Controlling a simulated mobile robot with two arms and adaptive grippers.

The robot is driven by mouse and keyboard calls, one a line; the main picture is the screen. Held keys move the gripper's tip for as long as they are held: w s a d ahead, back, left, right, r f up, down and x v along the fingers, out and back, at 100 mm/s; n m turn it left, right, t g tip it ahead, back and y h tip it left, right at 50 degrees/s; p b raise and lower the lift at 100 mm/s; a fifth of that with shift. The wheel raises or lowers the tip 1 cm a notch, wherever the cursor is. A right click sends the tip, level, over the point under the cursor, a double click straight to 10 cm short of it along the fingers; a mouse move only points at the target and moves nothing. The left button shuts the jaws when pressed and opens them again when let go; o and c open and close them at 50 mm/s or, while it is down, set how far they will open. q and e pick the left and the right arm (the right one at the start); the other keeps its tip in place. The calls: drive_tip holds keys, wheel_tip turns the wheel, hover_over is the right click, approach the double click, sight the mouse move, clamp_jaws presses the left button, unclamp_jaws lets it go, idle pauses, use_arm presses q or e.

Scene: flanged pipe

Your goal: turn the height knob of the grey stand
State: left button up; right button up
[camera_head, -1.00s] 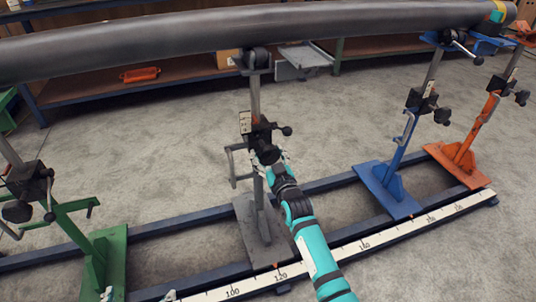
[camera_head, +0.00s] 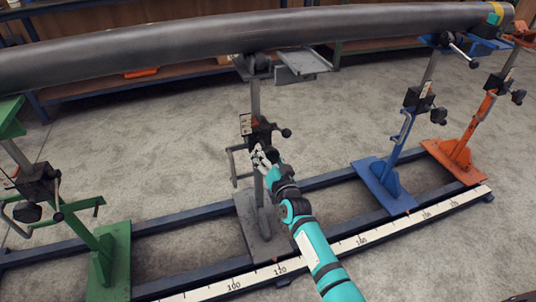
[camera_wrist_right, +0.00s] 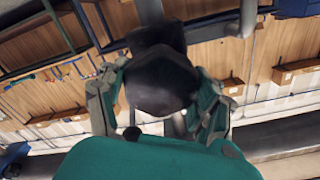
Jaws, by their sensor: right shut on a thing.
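The grey stand (camera_head: 257,205) stands on the blue rails in the middle of the head view, with its post reaching up to the dark pipe (camera_head: 240,32). Its black clamp block (camera_head: 262,130) sits partway up the post. My right gripper (camera_head: 264,157) is at the front of this block. In the right wrist view the black height knob (camera_wrist_right: 160,80) lies between the two fingers of the right gripper (camera_wrist_right: 160,100), which are shut on it. In the head view the knob is mostly hidden by the gripper. My left gripper is not in view.
A green stand (camera_head: 112,260) is at the left. A blue stand (camera_head: 390,185) and an orange stand (camera_head: 460,155) are at the right. A white ruler strip (camera_head: 340,246) runs along the front rail. Concrete floor (camera_head: 150,165) lies open behind.

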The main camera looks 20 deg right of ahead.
drive_tip(key=shift+m, duration=0.4)
drive_tip(key=o, duration=1.2)
drive_tip(key=s, duration=1.2)
drive_tip(key=shift+d, duration=0.2)
